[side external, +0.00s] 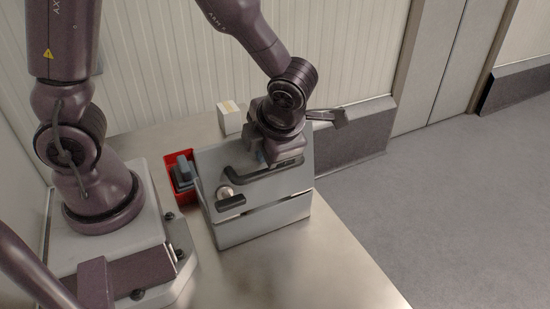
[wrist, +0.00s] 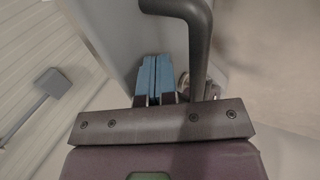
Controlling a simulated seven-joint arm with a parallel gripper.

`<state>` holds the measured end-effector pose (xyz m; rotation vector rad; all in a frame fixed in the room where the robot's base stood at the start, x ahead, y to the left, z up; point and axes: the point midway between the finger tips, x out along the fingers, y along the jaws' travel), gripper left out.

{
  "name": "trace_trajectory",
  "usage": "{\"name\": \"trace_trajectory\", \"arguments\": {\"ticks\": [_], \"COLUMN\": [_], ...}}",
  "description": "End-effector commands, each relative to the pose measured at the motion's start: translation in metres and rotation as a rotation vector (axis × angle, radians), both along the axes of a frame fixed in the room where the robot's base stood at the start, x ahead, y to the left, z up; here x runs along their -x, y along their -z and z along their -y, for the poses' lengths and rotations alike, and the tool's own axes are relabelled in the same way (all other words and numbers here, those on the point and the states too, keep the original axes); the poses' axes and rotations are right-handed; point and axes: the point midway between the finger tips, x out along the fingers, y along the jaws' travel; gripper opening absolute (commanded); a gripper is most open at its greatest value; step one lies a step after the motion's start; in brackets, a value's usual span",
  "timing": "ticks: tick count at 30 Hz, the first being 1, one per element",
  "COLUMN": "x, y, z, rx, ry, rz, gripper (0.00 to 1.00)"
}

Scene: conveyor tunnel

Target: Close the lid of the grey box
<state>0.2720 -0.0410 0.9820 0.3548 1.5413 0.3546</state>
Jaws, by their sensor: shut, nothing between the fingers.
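The grey box (side external: 262,222) stands on the metal table. Its grey lid (side external: 215,165) slopes down over it, and a thin dark gap shows between lid and body along the front. A dark bar handle (side external: 240,174) runs across the lid; it also shows large in the wrist view (wrist: 196,45). My gripper (side external: 262,157) is at the lid's upper part, close to the handle. In the wrist view its blue fingertips (wrist: 155,76) are together and empty, beside the handle and over the grey lid surface (wrist: 120,30). Whether they touch the lid is unclear.
A red tray (side external: 171,158) with dark and blue-grey items stands left of the box. A small white box (side external: 230,117) stands behind it. A round knob (side external: 226,191) and a short dark grip (side external: 231,203) sit near the lid's front left. Bare table (side external: 320,265) lies in front.

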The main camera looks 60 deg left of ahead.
Motion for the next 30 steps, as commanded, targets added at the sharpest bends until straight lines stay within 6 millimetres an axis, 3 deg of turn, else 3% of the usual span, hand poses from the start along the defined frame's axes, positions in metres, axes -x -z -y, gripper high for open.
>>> {"name": "trace_trajectory", "arguments": {"ticks": [14, 27, 30], "x": [0.001, 0.001, 0.001], "y": [0.016, 0.051, 0.06], "z": [-0.058, -0.098, -0.107], "rx": [-0.001, 0.0, 0.099], "ry": [-0.004, -0.002, -0.013], "rz": [-0.003, -0.006, 0.001], "gripper": [0.0, 0.0, 0.0]}}
